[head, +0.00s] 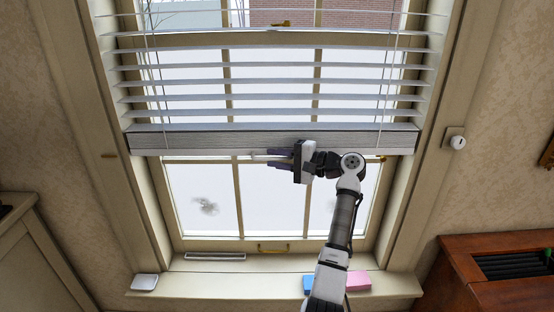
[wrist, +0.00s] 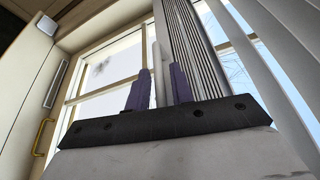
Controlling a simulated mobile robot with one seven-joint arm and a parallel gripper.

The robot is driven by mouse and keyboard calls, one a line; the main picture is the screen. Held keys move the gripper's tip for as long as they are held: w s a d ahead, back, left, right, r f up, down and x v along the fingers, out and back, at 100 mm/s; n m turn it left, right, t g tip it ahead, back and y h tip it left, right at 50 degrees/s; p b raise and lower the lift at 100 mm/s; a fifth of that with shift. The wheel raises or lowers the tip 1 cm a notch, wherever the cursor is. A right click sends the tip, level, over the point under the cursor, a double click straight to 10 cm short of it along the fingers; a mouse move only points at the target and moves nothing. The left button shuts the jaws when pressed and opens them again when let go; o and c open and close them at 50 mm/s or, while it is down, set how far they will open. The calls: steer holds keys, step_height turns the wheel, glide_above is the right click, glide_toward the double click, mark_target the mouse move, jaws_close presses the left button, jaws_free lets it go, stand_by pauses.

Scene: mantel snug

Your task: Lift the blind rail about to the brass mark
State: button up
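The blind rail (head: 200,140) is a wide grey bar at the bottom of the white slats, lying about level across the window. It also shows in the wrist view (wrist: 190,50). A thin pale handle bar (head: 258,154) shows at the rail's lower edge. My gripper (head: 278,158) reaches it from the right. In the wrist view, the purple fingers stand on either side of the pale bar (wrist: 158,65), with a slight gap visible on the right; contact is unclear.
A brass window handle (head: 273,249) is below the panes. Cabinets stand at the lower left (head: 35,255) and lower right (head: 490,250).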

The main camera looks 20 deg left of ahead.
steer(key=shift+o, duration=0.6)
steer(key=shift+d, duration=0.25)
steer(key=s+d+r+b, duration=0.1)
steer(key=d+b, duration=0.3)
steer(key=d, duration=0.9)
steer(key=shift+s, duration=0.2)
steer(key=shift+d, duration=0.1)
